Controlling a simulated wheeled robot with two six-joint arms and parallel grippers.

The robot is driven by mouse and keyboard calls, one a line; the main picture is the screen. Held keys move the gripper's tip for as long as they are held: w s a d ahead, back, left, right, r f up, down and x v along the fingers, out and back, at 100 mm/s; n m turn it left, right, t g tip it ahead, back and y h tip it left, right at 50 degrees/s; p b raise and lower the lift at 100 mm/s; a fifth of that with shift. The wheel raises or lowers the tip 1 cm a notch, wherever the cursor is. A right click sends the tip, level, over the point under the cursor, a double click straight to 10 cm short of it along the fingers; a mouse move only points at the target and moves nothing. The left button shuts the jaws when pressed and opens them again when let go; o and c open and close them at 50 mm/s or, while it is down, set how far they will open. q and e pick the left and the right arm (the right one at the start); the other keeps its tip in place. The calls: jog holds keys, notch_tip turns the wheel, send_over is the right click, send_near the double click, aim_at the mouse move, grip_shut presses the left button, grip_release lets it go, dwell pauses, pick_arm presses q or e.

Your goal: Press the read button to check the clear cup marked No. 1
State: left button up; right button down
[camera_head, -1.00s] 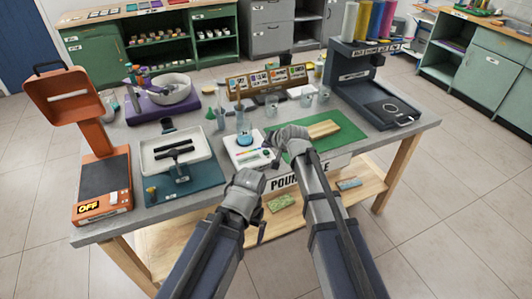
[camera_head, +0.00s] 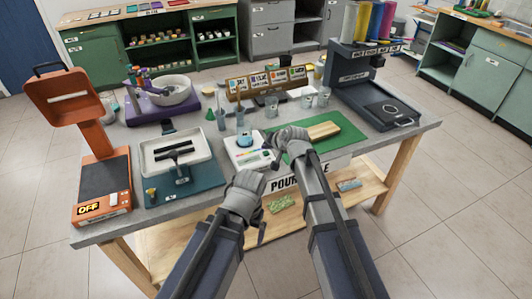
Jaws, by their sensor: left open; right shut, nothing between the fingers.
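The white reader device (camera_head: 247,155) sits at the table's front middle, with a coloured strip and small controls on its front panel. A blue round item (camera_head: 243,138) is on its top. A clear cup (camera_head: 240,118) shows just behind it. More clear cups (camera_head: 271,106) (camera_head: 307,98) (camera_head: 323,96) stand further right. The No. 1 mark is too small to read. My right gripper (camera_head: 276,161) is shut and empty at the device's right front corner; contact with the button cannot be told. My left gripper (camera_head: 262,226) is open and empty in front of the table edge.
A green mat (camera_head: 340,140) with a wooden block (camera_head: 323,130) lies right of the device. A white tray (camera_head: 200,143) on a blue base stands left. An orange machine reading OFF (camera_head: 105,185) is at far left, a dark dispenser (camera_head: 350,92) at right. A card rack (camera_head: 235,95) stands behind.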

aim_at(267, 157)
jog(key=shift+f, duration=0.15)
dwell(0.6)
jog(key=shift+f+b, duration=0.25)
jog(key=shift+b, duration=0.2)
jog(key=shift+f+b, duration=0.45)
jog(key=shift+f, duration=0.05)
dwell(0.5)
jog(key=shift+r, duration=0.2)
jog(key=shift+r+p, duration=0.75)
jog(key=shift+p, duration=0.15)
notch_tip(267, 157, up, 5)
jog(key=p, duration=0.5)
